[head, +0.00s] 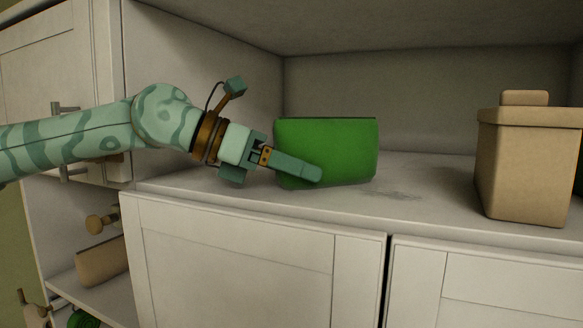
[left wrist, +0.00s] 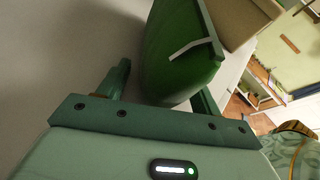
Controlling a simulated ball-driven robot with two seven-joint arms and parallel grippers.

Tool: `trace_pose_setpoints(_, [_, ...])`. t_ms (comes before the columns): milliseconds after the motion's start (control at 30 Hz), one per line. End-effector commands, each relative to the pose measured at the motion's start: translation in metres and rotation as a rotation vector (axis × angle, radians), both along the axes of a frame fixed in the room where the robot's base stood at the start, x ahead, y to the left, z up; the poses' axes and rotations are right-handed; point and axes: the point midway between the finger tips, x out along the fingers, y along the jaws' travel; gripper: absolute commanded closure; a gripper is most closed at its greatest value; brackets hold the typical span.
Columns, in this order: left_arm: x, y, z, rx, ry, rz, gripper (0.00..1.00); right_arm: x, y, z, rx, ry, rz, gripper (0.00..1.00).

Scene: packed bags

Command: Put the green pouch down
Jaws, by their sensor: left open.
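The green pouch (head: 335,145) stands upright on the white cabinet's open shelf (head: 420,205), near the left side of the niche. My left gripper (head: 300,170) reaches in from the left at the pouch's lower left part. One finger lies across the pouch's front; the other is hidden in the head view. In the left wrist view the pouch (left wrist: 182,60) sits between the two spread fingers (left wrist: 160,85). The jaws are open, and I cannot tell whether a finger touches the pouch. My right gripper is in neither view.
A tan box-shaped bag (head: 525,160) stands on the shelf to the right, with clear shelf between it and the pouch. The niche has a left side wall (head: 215,60) and a low ceiling. Closed cabinet doors (head: 250,260) are below.

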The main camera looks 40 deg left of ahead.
Motion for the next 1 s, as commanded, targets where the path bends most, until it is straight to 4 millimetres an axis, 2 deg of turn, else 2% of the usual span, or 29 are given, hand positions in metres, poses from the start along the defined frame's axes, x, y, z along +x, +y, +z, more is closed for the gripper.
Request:
trace_pose_setpoints(133, [0.000, 0.000, 0.007, 0.000, 0.000, 0.000, 0.35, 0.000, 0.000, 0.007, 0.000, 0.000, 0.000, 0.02])
trace_pose_setpoints(233, [-0.009, 0.009, 0.008, -0.002, -0.005, 0.002, 0.35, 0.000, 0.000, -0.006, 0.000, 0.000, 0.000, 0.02])
trace_pose_setpoints(500, [-0.053, 0.048, 0.029, -0.003, -0.006, 0.003, 0.35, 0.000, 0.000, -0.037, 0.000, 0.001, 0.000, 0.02])
trace_pose_setpoints(700, [-0.076, 0.069, 0.044, -0.002, -0.001, 0.002, 0.35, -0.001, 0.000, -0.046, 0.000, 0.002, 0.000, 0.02])
trace_pose_setpoints(1000, [-0.083, 0.075, 0.049, 0.000, 0.000, -0.001, 0.35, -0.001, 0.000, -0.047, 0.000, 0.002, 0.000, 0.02])
